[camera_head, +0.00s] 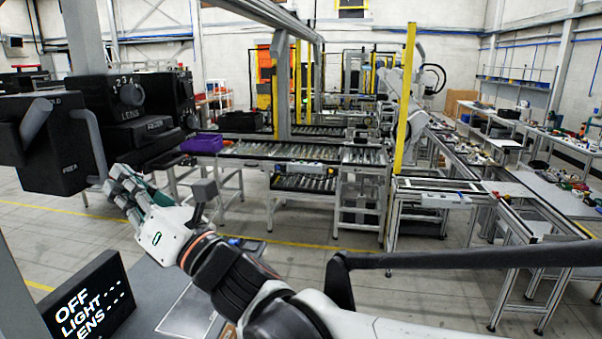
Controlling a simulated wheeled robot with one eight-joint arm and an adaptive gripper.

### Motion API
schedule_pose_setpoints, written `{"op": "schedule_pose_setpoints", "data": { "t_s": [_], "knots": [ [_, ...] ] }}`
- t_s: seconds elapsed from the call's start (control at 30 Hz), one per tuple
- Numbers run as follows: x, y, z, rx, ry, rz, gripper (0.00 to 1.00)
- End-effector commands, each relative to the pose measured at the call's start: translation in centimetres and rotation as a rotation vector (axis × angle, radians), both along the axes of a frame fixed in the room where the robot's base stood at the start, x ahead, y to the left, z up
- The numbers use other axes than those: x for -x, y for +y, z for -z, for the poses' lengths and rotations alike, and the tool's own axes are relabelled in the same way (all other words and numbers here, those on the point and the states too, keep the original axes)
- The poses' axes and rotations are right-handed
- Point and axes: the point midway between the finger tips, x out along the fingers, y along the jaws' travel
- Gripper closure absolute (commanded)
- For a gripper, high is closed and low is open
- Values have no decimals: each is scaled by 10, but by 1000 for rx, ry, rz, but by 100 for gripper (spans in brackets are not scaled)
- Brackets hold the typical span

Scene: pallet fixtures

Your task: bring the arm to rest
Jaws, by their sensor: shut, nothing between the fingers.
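My gripper (122,184) is at the left, beside the black fixture box (55,143) and its lever handle (97,146). Its fingers look shut, with nothing seen between them. The fingertips are close to the lower end of the handle; I cannot tell whether they touch it. My arm runs from the bottom right up to the gripper, stretched out over a grey table (186,308).
A black sign (92,303) with white words stands at the lower left. More black units with a dial (131,94) are behind the lever box. Conveyor tables (310,152) and a yellow post (405,100) stand farther back. Open floor (60,228) lies between.

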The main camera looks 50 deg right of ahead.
Motion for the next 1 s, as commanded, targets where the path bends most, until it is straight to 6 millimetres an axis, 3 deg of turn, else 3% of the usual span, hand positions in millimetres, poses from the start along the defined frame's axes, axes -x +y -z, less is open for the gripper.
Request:
{"op": "schedule_pose_setpoints", "data": {
  "t_s": [0.03,0.27,0.5,0.8,1.0],
  "knots": [
    [-3,-8,29,-89,51,4,100],
    [-14,-47,136,-640,323,41,100],
    [-4,-68,263,-1243,550,129,100],
    [42,-60,427,-1989,735,359,100],
    [86,-39,515,-2400,775,594,100]
  ]
}}
